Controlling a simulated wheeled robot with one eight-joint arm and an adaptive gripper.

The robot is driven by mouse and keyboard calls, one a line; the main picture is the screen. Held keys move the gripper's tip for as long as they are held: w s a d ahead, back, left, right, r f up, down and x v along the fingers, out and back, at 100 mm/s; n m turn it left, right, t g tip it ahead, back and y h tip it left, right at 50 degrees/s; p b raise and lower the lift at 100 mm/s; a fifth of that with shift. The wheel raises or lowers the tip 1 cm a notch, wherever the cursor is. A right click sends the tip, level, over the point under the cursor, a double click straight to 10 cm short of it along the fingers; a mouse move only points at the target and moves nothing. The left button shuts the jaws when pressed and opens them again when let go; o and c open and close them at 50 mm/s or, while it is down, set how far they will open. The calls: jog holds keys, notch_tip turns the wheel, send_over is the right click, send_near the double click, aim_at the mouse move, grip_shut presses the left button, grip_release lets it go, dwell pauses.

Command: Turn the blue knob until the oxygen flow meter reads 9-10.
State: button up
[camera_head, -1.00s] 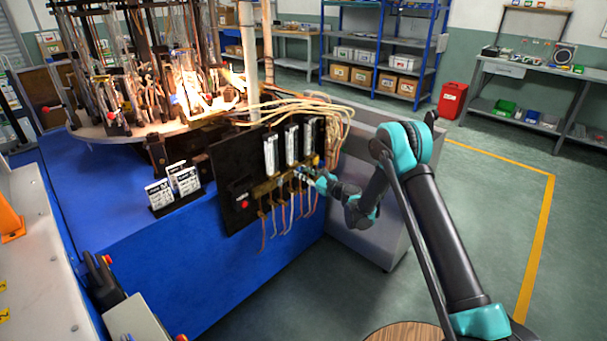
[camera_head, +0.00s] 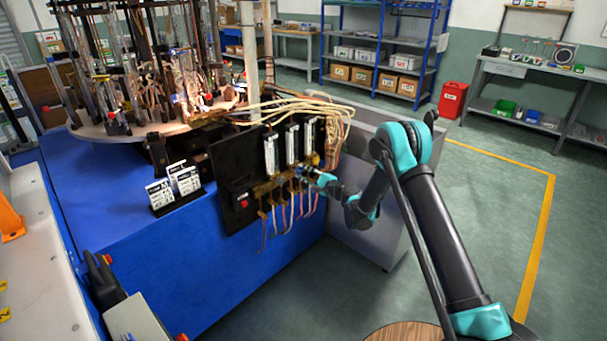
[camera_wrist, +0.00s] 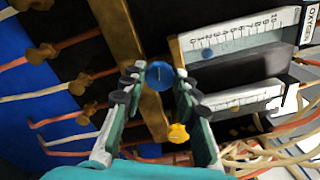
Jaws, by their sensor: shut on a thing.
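The blue knob (camera_wrist: 159,74) sits on a brass bar in the wrist view. My gripper (camera_wrist: 160,77) is shut on it, with one finger on each side. In the head view my gripper (camera_head: 318,177) is at the black panel (camera_head: 233,160), below the white meters; the knob is too small there to make out.
A yellow knob (camera_wrist: 179,133) and a second meter (camera_wrist: 240,100) are close to my right finger. Tan hoses (camera_head: 310,105) loop above the panel, and thin hoses hang below it. A blue machine base (camera_head: 250,265) stands under the panel. The floor at right is clear.

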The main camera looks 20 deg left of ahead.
jog(key=shift+f+n, duration=0.1)
jog(key=shift+n, duration=2.1)
jog(key=shift+s, duration=0.1)
jog(key=o, duration=1.1)
jog(key=shift+o, duration=0.2)
jog(key=v, duration=0.7)
jog(key=shift+d, duration=0.25)
